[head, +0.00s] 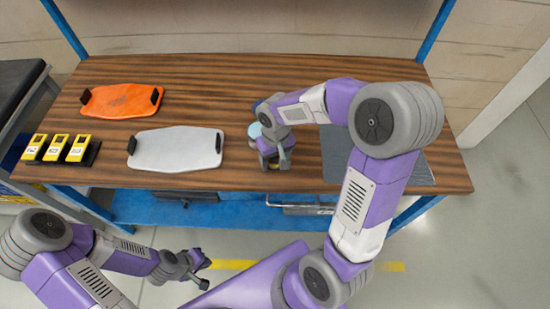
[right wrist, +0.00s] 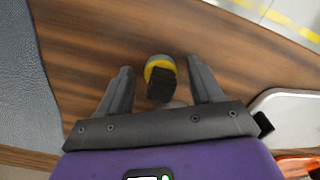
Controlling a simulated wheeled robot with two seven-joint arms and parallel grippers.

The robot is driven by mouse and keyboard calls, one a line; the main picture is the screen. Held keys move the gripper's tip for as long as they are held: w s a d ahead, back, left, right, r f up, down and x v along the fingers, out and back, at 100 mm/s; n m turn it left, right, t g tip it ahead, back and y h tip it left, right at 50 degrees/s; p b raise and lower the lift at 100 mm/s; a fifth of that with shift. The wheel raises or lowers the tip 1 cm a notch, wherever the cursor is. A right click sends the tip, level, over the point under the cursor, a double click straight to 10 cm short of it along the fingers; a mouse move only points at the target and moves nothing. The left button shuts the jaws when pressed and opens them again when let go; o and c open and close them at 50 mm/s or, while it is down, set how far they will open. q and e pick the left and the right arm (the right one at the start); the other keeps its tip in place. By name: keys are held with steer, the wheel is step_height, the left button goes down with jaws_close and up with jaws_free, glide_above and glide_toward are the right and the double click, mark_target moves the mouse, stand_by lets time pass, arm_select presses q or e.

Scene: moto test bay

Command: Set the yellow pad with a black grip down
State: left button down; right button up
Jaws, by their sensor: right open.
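The yellow pad with a black grip (right wrist: 158,66) shows in the right wrist view between the two fingers of my right gripper (right wrist: 162,80). Its yellow rim is round and its black grip points toward the gripper's palm. The fingers stand apart with a gap on both sides of the pad. In the head view my right gripper (head: 275,162) is over the middle of the wooden table (head: 240,78), and the pad cannot be made out there. My left gripper (head: 206,273) is off the table's front edge, with its fingers apart and empty.
A grey mat (head: 338,160) lies right of my right gripper. A white board (head: 172,148) and an orange board (head: 122,99) lie to the left, with several yellow-black items (head: 57,148) at the left edge. A pale blue round thing (head: 255,131) is beside the gripper.

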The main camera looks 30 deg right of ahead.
step_height(320, 180, up, 12)
steer(key=p, duration=0.3)
steer(key=shift+f+p, duration=0.2)
steer(key=shift+p, duration=0.1)
